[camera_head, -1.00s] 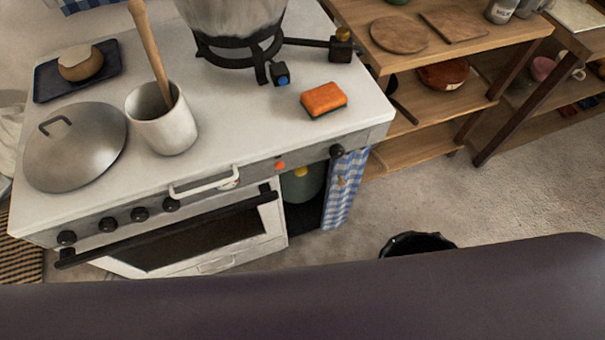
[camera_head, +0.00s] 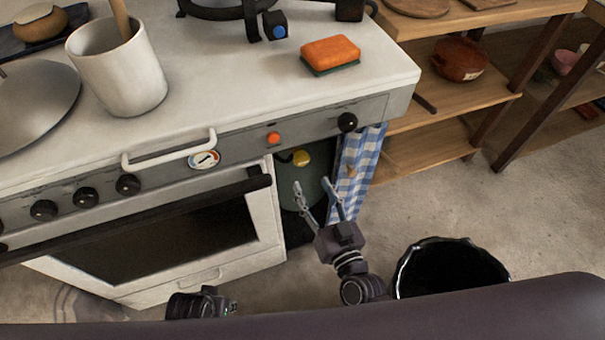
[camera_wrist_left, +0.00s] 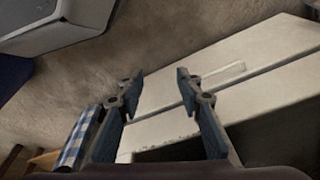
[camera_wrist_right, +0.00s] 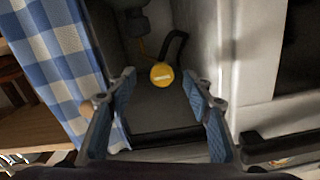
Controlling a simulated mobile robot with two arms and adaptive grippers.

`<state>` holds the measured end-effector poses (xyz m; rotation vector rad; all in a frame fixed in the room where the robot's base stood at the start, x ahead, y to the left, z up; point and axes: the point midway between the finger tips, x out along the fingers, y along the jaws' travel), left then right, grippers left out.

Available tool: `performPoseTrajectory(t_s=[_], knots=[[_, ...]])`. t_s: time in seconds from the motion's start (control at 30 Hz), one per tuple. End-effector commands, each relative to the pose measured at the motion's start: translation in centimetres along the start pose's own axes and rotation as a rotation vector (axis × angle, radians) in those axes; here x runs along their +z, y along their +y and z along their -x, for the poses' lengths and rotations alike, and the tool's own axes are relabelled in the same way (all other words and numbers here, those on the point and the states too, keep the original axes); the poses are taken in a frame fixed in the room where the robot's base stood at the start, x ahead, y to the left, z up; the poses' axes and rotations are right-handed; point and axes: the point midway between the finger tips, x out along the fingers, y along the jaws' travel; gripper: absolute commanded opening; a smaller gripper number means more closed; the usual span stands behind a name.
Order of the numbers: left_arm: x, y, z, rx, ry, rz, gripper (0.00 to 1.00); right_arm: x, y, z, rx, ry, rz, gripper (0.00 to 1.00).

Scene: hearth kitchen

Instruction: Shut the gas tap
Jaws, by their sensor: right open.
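A blue checked curtain (camera_head: 357,165) hangs at the bay's right side. The white oven (camera_head: 180,245) with its door handle borders the left. A black bin (camera_head: 450,268) stands on the floor at right. A sponge (camera_head: 331,53) lies on the stove top.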

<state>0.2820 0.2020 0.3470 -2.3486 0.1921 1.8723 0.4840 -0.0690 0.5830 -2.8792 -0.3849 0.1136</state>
Motion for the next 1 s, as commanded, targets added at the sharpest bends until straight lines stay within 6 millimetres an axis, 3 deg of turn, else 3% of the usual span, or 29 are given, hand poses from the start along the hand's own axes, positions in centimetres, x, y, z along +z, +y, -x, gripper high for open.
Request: performPoseTrajectory(t_s=[0.17, 0.6, 1.0], knots=[[-0.5, -0.1, 0.6, -0.001, 0.006, 0.001, 0.33, -1.7, -0.4, -0.8, -0.002, 0.051, -0.019, 0.47], [-1.7, -0.2, 2.9, -0.003, 0.021, 0.003, 0.33, -2.0, -0.4, -7.1, -0.002, 0.049, -0.02, 0.47], [-2.0, -0.2, 3.4, -0.003, 0.024, 0.004, 0.33, -2.0, -0.5, -8.0, -0.002, 0.047, -0.018, 0.47]])
